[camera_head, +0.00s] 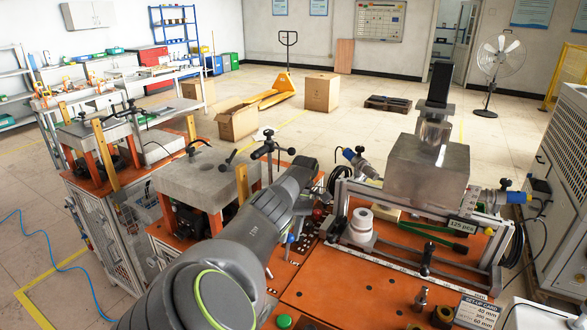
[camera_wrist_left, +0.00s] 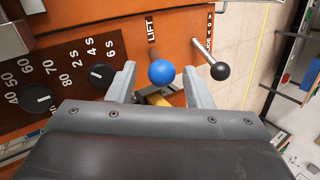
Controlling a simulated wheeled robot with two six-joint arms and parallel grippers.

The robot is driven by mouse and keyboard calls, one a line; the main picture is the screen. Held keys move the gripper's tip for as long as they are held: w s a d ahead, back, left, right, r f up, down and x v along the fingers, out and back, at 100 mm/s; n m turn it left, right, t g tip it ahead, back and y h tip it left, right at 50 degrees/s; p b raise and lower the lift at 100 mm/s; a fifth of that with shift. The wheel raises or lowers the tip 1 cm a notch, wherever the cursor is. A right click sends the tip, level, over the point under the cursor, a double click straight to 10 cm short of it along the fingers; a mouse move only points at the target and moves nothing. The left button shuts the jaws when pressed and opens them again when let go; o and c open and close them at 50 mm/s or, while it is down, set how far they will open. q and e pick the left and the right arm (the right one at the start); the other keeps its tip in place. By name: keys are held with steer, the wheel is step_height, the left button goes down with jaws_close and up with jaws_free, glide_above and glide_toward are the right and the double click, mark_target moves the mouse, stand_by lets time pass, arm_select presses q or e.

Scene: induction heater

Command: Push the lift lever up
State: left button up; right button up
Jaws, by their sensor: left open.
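The lift lever's blue ball knob (camera_wrist_left: 161,72) shows in the left wrist view, below the white LIFT label (camera_wrist_left: 151,28) on the orange panel. My left gripper (camera_wrist_left: 160,84) is open, with one grey finger on each side of the blue knob. The knob appears between the fingers with gaps on both sides; I see no clear contact. In the head view, a small blue knob (camera_head: 291,238) shows beside my left arm, whose wrist hides much of the panel and the fingertips. My right gripper is not in view.
A second lever with a black ball knob (camera_wrist_left: 220,71) stands just right of the right finger. Black dials (camera_wrist_left: 102,75) lie to the left.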

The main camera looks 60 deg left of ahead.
arm_select(q)
steer(key=shift+b+v, duration=2.6)
steer(key=shift+v, duration=0.25)
steer(key=shift+w+r, duration=0.1)
